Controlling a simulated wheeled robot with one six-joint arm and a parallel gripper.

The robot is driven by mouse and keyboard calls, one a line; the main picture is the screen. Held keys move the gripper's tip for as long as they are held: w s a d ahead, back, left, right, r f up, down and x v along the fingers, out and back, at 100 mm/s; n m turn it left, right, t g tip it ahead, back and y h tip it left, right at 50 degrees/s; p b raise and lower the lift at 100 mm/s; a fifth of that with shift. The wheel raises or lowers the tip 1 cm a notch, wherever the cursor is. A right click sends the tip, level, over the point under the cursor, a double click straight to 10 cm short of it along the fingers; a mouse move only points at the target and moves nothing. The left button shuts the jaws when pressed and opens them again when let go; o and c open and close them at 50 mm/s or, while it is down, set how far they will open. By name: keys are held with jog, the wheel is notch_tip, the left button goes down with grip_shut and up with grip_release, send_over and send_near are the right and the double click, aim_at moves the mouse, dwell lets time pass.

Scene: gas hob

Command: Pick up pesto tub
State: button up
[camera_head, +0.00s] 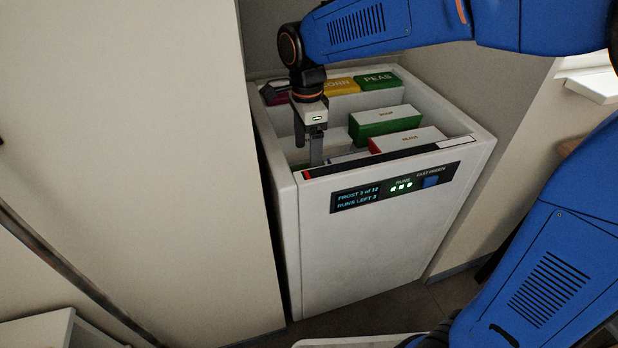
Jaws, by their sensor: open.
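My gripper (316,157) points down into the front left of an open white chest freezer (375,255). It is open, and I see nothing held in it. Its fingertips are partly hidden behind the freezer's front rim. I cannot pick out a tub labelled pesto. Pale tops of packages (338,142) show beside and behind the gripper, but their labels are not readable. Whatever lies directly below the fingers is hidden by the front wall.
Inside the freezer are a yellow corn box (338,86), a green peas box (377,80), a white-topped green box (385,122) and a white-topped red box (407,139). The freezer walls surround the gripper. A beige panel (150,130) stands close on the left.

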jog(key=shift+s+d+f, duration=0.1)
jog(key=shift+f, duration=1.25)
jog(key=shift+d+f, duration=0.1)
jog(key=shift+f, duration=1.2)
jog(key=c, duration=1.4)
jog(key=shift+o, duration=0.2)
jog(key=shift+r, duration=0.1)
